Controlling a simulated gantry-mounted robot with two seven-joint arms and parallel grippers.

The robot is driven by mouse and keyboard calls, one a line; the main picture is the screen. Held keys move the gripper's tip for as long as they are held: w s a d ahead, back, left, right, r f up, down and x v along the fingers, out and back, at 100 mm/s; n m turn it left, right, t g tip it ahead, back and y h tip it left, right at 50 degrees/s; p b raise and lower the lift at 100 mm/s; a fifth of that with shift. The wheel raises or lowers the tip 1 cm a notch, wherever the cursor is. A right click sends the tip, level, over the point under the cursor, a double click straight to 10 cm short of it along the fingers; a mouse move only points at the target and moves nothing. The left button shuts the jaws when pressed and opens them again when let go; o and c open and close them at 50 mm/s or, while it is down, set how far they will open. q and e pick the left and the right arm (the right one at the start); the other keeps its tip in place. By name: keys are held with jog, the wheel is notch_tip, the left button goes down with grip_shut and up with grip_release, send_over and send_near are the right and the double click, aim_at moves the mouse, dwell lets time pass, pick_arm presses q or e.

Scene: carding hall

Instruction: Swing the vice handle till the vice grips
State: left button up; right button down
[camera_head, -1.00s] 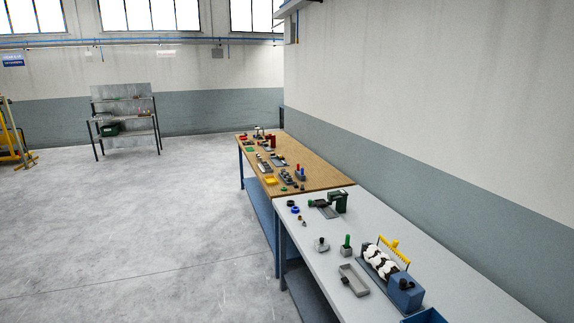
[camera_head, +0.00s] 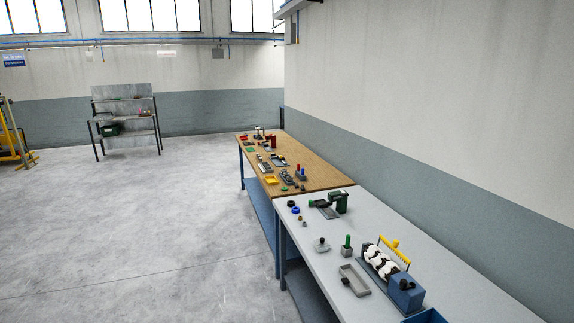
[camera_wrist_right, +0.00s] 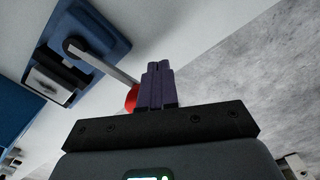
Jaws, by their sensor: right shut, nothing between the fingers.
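The vice (camera_wrist_right: 100,22) is a blue body at the upper left of the right wrist view, with a grey and black block, perhaps its jaws (camera_wrist_right: 48,85), on its near side. Its handle (camera_wrist_right: 108,66) is a flat grey bar running from a dark round pivot (camera_wrist_right: 73,47) to a red knob (camera_wrist_right: 131,97). My right gripper (camera_wrist_right: 158,66) is shut and empty, its dark purple fingers right beside the knob and partly covering it. Whether they touch it I cannot tell. I cannot make out the vice in the head view. My left gripper is in neither view.
In the head view, a grey-topped bench (camera_head: 325,259) carries a blue machine with a yellow rack (camera_head: 405,292), a grey tray (camera_head: 354,280) and a green device (camera_head: 338,202). A blue bin (camera_head: 427,316) is at the bottom edge. A wooden-topped bench (camera_head: 318,177) stands beyond. Open floor lies left.

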jog(key=shift+w+a, duration=0.1)
jog(key=shift+w, duration=0.1)
jog(key=shift+w+a, duration=0.2)
jog(key=shift+w, duration=0.15)
dwell(1.0)
jog(key=shift+s, duration=0.1)
jog(key=shift+s+d+p, duration=0.45)
jog(key=shift+s+p, duration=0.1)
jog(key=shift+s, duration=0.25)
dwell(0.4)
notch_tip(320, 180, up, 7)
jog(key=p, duration=0.7)
dwell(0.4)
